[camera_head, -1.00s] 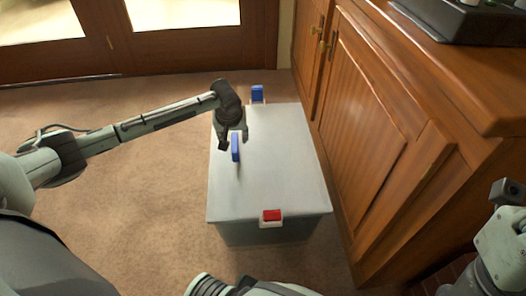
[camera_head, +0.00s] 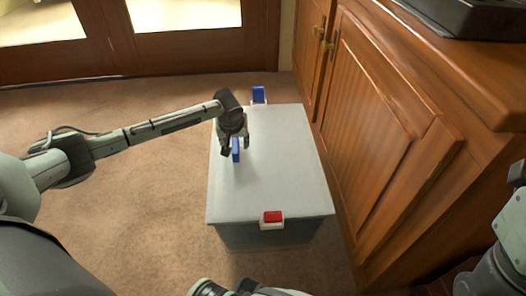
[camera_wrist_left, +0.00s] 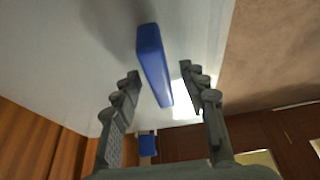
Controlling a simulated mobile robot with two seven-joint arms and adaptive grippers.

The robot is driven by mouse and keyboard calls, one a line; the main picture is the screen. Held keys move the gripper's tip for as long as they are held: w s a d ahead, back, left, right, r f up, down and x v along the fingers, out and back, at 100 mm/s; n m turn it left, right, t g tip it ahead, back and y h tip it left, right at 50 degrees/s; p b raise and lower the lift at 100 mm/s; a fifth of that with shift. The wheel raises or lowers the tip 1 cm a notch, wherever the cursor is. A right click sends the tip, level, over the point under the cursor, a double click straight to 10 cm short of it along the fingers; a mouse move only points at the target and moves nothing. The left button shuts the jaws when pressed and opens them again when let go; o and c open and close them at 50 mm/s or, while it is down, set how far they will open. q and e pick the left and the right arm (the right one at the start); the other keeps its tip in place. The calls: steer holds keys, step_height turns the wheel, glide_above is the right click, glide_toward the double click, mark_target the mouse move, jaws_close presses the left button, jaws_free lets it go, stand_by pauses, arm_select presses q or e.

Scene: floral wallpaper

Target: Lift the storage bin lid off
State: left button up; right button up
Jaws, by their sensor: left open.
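The storage bin (camera_head: 268,236) stands on the carpet with its pale grey lid (camera_head: 278,180) lying on top. A blue handle (camera_head: 236,149) stands up on the lid, left of its middle. A red latch (camera_head: 272,217) is at the near edge and a blue latch (camera_head: 258,95) at the far edge. My left gripper (camera_head: 234,149) is open at the blue handle. In the left wrist view the handle (camera_wrist_left: 153,65) reaches between the open fingers (camera_wrist_left: 160,85), with gaps on both sides. My right arm shows at the right edge; its gripper is not clearly in view.
A wooden cabinet (camera_head: 375,135) stands close along the bin's right side, with a dark tray (camera_head: 470,15) on its top. Glass-paned wooden doors (camera_head: 150,40) are at the back. Open carpet (camera_head: 120,200) lies to the left.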

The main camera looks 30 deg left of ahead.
arm_select(q)
steer(key=shift+f, duration=0.15)
stand_by(0.4)
steer(key=shift+c, duration=0.5)
jaws_close()
